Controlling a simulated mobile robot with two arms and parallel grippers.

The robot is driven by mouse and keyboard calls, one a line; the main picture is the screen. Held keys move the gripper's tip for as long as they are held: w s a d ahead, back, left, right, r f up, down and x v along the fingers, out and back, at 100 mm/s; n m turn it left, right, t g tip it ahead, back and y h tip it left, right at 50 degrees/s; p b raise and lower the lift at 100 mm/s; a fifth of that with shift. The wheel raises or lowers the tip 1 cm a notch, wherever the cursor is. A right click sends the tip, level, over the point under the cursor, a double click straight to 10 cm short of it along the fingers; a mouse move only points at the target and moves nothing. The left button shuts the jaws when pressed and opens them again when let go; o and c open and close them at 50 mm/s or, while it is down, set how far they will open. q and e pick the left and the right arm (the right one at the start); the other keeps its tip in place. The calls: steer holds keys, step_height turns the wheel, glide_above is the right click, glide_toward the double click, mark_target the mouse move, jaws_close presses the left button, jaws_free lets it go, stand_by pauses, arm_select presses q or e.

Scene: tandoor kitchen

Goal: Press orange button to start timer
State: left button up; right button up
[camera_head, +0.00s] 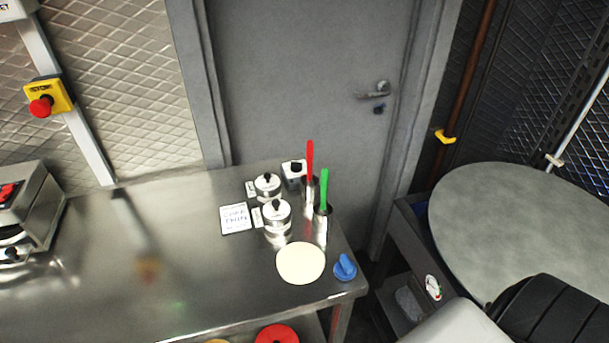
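No orange button and no clear timer can be made out in the head view. A yellow box with a red stop button (41,106) is fixed to the wall post at the upper left. A steel machine (30,215) at the left edge has a red switch (7,192). A small white box with a black knob (293,169) stands at the back of the steel table (185,270). Neither of my grippers shows. A white and black part at the lower right seems to be mine, but no fingers are visible there.
Two lidded steel pots (277,222), cups with a red handle (310,160) and green handle (324,190), a label card (235,219), a pale disc (301,263) and a blue item (345,267) crowd the table's right end. A round grey top (520,215) stands right.

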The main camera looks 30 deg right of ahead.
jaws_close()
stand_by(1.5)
